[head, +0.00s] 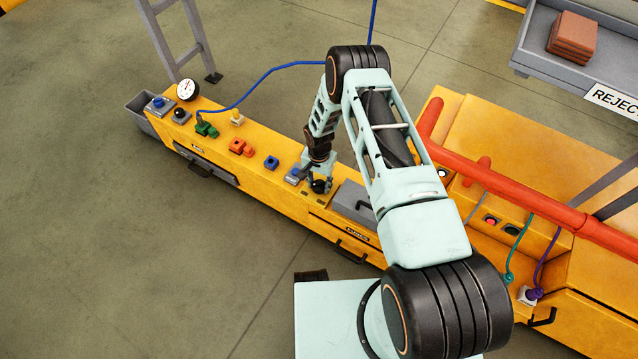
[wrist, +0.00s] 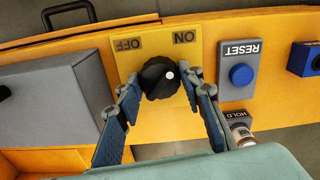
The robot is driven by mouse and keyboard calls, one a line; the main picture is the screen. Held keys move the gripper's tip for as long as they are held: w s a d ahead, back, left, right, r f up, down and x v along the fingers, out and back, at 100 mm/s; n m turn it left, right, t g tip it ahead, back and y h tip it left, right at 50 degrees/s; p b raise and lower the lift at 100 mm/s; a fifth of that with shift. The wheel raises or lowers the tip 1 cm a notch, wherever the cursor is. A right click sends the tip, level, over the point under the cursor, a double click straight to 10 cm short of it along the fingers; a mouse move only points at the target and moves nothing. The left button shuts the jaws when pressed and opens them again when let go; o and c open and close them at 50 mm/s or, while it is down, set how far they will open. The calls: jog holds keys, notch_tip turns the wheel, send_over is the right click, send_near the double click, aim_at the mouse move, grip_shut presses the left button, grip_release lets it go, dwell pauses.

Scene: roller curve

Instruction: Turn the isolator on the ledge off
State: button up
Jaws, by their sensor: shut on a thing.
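The isolator is a black round knob (wrist: 158,80) with a white dot, on a yellow plate (wrist: 150,122) on the ledge. In the wrist view the upside-down OFF label is above left and the ON label above right. The white dot is on the knob's right side, nearer ON. My gripper (wrist: 163,82) has one finger on each side of the knob and is shut on it. In the head view my gripper (head: 318,183) reaches down onto the knob, which shows dark between the fingers.
A grey box with a blue RESET button (wrist: 241,75) is right of the plate; a HOLD-labelled part (wrist: 240,128) is near the right finger. A grey box (wrist: 55,95) stands close on the left. In the head view, orange (head: 239,147) and green (head: 206,130) fittings sit farther along the ledge.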

jog(key=shift+f, duration=0.1)
jog(key=n+b, duration=0.2)
jog(key=n, duration=0.1)
jog(key=shift+f+b, duration=0.1)
jog(key=shift+b, duration=0.25)
jog(key=n+b, duration=0.3)
jog(key=n, duration=0.2)
jog(key=shift+n, duration=0.3)
jog(key=n+b, duration=0.2)
jog(key=n, duration=0.2)
jog(key=shift+n, duration=0.3)
jog(key=shift+r+n+b, duration=0.2)
jog(key=shift+n+b, duration=0.4)
jog(key=shift+n, duration=1.6)
jog(key=o, duration=1.2)
jog(key=shift+c, duration=0.2)
